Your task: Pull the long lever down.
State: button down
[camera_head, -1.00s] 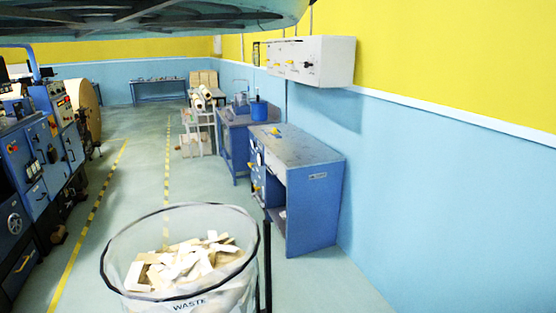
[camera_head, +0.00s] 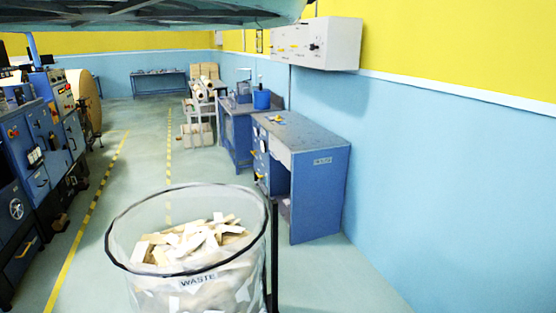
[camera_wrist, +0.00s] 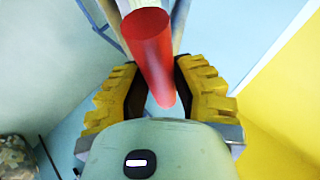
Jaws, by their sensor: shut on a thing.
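In the wrist view a red cylindrical handle (camera_wrist: 150,45), which looks like the grip of the long lever, lies between the fingers of my gripper (camera_wrist: 160,75). The yellow ribbed fingers are shut on it, one on each side. The handle runs from the top of the picture down towards the palm, tilted a little. The rest of the lever and its mount cannot be made out. Neither the handle nor my gripper shows in the head view.
A waste bin (camera_head: 190,281) full of offcuts stands close in front. A blue workbench (camera_head: 320,200) is along the right wall, under a white control box (camera_head: 335,45). Blue machinery (camera_head: 40,150) lines the left. The marked aisle between is clear.

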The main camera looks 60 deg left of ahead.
jog(key=s+f+m+t+h+b, duration=0.1)
jog(key=s+f+t+b, duration=0.1)
jog(key=f+b, duration=0.8)
jog(key=s+a+f+t+h+b, duration=0.1)
jog(key=s+f+t+b, duration=0.2)
jog(key=f+b, duration=0.7)
jog(key=shift+f+m, duration=0.4)
jog(key=shift+f, duration=1.95)
jog(key=shift+a+f, duration=0.1)
jog(key=c, duration=1)
grip_release()
jog(key=shift+o, duration=1.4)
jog(key=shift+r, duration=0.3)
jog(key=shift+r, duration=0.2)
jog(key=shift+s, duration=0.1)
